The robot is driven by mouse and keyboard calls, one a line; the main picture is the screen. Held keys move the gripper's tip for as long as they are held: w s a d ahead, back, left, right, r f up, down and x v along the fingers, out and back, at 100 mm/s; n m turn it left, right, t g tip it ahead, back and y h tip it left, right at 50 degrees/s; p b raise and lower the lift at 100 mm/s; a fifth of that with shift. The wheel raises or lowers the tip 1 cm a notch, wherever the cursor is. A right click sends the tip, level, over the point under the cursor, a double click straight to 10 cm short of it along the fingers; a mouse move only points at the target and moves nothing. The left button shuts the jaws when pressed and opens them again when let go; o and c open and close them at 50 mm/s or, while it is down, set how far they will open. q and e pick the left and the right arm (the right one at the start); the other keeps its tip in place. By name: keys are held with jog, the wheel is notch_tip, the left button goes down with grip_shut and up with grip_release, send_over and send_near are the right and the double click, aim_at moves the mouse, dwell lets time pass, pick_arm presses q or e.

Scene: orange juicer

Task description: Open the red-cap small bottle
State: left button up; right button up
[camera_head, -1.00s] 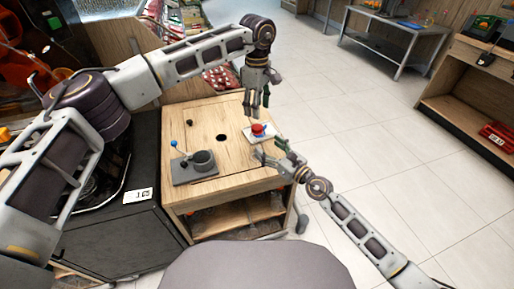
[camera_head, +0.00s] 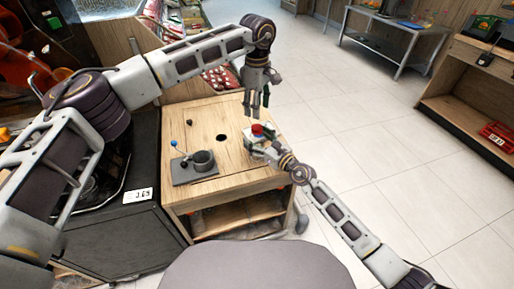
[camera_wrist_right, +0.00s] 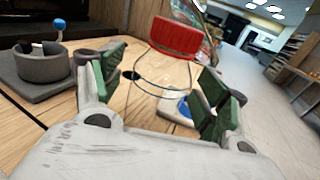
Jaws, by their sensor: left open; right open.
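The small bottle has a red cap (camera_wrist_right: 175,37) and a clear body (camera_wrist_right: 165,75). It stands upright on the wooden table, near its right edge; in the head view its red cap (camera_head: 257,129) shows just beyond my right gripper. My right gripper (camera_wrist_right: 160,90) is open, with its green-padded fingers on either side of the bottle's clear body in the wrist view. I cannot tell whether they touch it. My left gripper (camera_head: 256,106) is open and empty, pointing down above the table's back right, higher than the cap.
The wooden table (camera_head: 225,172) has a dark round hole (camera_head: 221,138). A black cabinet (camera_head: 105,225) adjoins at left.

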jog(key=shift+c, duration=0.3)
grip_shut()
pick_arm(q)
jog(key=shift+w+r, duration=0.1)
jog(key=shift+r, duration=0.2)
jog(key=shift+a+r, duration=0.1)
jog(key=shift+a, duration=0.1)
jog(key=m, duration=0.4)
jog(key=shift+f, duration=0.25)
jog(key=m, duration=0.4)
jog(key=shift+f+m, duration=0.15)
jog(key=shift+m, duration=0.15)
jog(key=m, duration=0.4)
jog(key=shift+d+m, duration=0.15)
jog(key=shift+m, duration=2.55)
